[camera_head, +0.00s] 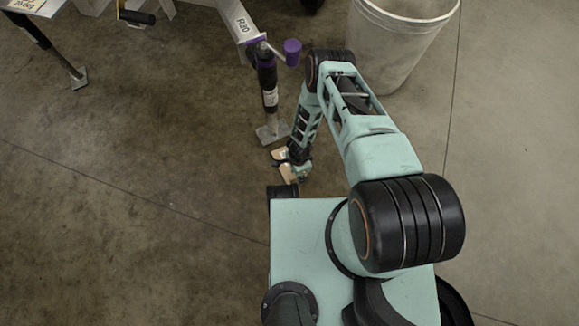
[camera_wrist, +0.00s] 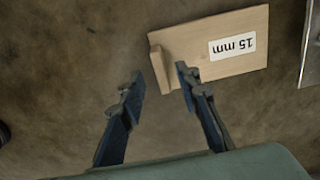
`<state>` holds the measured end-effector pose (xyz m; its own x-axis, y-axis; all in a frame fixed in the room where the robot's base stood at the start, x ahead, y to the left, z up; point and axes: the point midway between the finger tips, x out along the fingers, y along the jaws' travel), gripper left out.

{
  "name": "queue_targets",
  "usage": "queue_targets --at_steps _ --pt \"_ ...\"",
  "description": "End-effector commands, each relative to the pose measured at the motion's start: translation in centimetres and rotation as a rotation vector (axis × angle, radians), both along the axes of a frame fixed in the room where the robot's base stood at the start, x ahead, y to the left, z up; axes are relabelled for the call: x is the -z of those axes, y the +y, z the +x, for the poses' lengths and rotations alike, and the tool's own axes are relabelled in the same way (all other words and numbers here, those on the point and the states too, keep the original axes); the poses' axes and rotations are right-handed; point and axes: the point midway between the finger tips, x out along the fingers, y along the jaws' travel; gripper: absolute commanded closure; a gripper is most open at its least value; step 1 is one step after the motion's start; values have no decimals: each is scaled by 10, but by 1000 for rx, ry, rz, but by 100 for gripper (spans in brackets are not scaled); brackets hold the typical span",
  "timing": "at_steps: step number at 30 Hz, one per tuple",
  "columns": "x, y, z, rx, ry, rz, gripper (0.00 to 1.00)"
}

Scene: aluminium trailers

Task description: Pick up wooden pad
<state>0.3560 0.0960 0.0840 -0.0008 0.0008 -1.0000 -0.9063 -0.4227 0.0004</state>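The wooden pad (camera_wrist: 207,50) is a flat light-wood piece in the wrist view, with a white label reading "15 mm" and a raised wooden strip at its left end. It lies on the concrete floor. In the head view the pad (camera_head: 285,172) shows beside my gripper, partly hidden by it. My gripper (camera_wrist: 157,76) is open, its two dark fingers spread apart with nothing held. In the wrist view the fingertips are just below the pad's left end, and the right fingertip overlaps its lower edge. I cannot tell whether they touch.
A trailer jack leg (camera_head: 268,85) with a metal foot plate (camera_head: 272,132) stands just beyond the pad. The plate's edge (camera_wrist: 312,55) shows at the right of the wrist view. A grey bin (camera_head: 400,45) stands at the back right. Open floor (camera_head: 140,130) lies to the left.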

Motion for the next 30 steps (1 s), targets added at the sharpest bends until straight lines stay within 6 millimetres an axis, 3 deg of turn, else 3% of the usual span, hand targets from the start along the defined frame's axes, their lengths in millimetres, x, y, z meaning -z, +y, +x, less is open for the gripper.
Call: queue_targets --at_steps 1,5,14,23,30 --pt "13 1 1 -2 0 -1 70" --pt "28 1 1 -2 -1 -2 70" --pt "30 1 1 -1 -2 0 70" --pt "30 1 1 -1 -2 0 100" --pt "30 2 2 -1 -2 0 100"
